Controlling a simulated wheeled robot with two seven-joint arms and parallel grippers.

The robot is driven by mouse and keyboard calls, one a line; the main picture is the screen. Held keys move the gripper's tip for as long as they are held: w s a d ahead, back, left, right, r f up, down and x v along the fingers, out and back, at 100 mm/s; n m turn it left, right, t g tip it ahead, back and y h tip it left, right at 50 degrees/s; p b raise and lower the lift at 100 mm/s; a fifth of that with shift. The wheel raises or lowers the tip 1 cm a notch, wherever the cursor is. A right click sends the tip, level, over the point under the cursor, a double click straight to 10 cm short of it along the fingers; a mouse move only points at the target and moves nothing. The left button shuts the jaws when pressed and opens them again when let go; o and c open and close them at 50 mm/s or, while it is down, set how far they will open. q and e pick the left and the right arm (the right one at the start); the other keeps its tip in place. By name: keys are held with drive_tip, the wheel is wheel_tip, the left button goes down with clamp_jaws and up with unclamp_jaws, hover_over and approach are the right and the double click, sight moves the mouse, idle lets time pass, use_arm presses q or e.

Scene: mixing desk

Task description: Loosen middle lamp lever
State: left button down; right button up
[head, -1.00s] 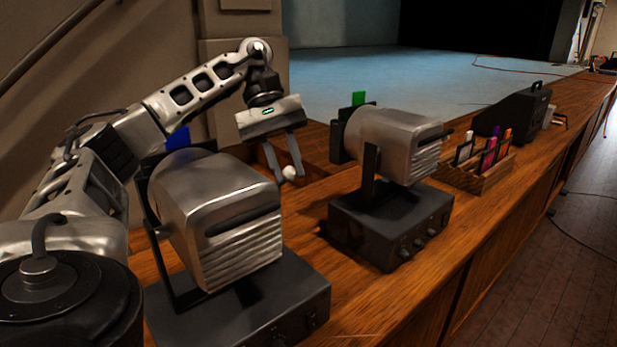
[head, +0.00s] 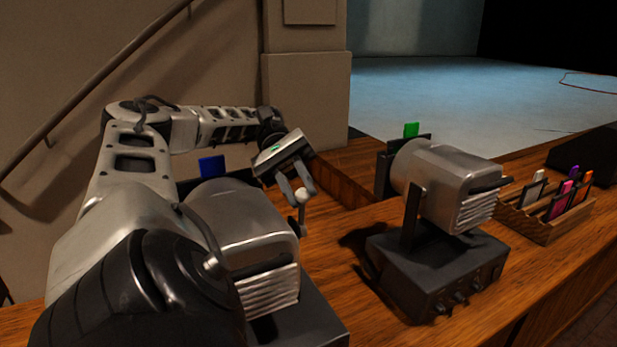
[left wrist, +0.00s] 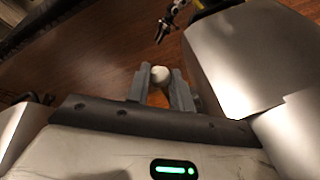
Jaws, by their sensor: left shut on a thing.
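A dark stem shows just below the knob, partly hidden by the lamp. In the left wrist view the white knob (left wrist: 160,75) sits between the two grey fingers (left wrist: 160,88). A second silver lamp with a green filter (head: 445,180) stands to the right. Which lamp is the middle one I cannot tell. My right gripper is out of view.
The wooden desk (head: 345,285) has bare room between the two lamps. A wooden rack (head: 540,228) with several coloured cards stands right of the green-filter lamp. A dark case (head: 590,155) sits behind it. My left arm covers much of the left side.

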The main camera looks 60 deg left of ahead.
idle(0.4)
use_arm(q)
drive_tip(key=c, duration=1.2)
unclamp_jaws()
